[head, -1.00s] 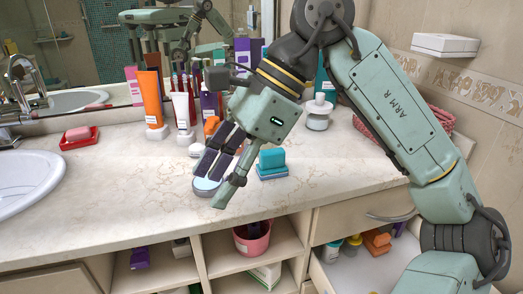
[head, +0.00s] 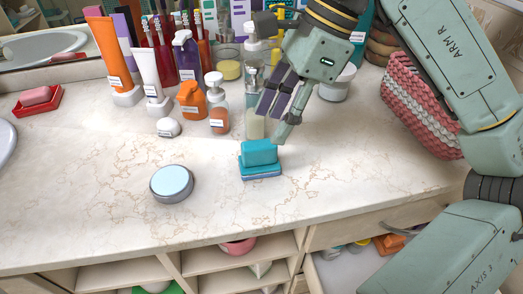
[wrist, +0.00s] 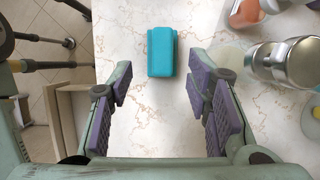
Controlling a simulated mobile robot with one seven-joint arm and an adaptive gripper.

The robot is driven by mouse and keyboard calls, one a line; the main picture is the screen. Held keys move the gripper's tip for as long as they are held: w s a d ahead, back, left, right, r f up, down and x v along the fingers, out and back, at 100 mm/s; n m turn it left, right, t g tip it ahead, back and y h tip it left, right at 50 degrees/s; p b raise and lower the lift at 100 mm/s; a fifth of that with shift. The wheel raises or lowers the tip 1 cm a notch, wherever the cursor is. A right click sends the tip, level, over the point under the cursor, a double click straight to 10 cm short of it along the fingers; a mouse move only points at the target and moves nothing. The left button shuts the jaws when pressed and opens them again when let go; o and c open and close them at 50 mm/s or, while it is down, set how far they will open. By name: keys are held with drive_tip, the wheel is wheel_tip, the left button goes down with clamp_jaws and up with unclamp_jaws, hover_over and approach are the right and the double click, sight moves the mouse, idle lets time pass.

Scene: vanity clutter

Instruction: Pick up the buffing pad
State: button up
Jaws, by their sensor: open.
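The teal block with a blue layer beneath it, apparently the buffing pad (head: 261,155), lies on the marble counter near its front edge. In the wrist view the teal block (wrist: 162,52) shows upper centre, ahead of the gap between my fingers and apart from them. My gripper (head: 277,112) is above the counter, just behind and right of the block, pointing down. Its purple-padded fingers are spread and empty in the wrist view (wrist: 158,95).
A round grey tin with pale blue top (head: 171,183) is left of the block. Pump bottles (head: 217,105), an orange bottle (head: 191,100) and a white jar (head: 337,85) stand behind. A pink woven basket (head: 415,105) is at right. The front-left counter is clear.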

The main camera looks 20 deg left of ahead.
sight(261, 143)
drive_tip(key=shift+a+p+x, duration=0.2)
drive_tip(key=shift+p+x, duration=0.85)
drive_tip(key=shift+x, duration=2.5)
drive_tip(key=shift+w, duration=0.1)
drive_tip(key=shift+c, duration=0.4)
clamp_jaws()
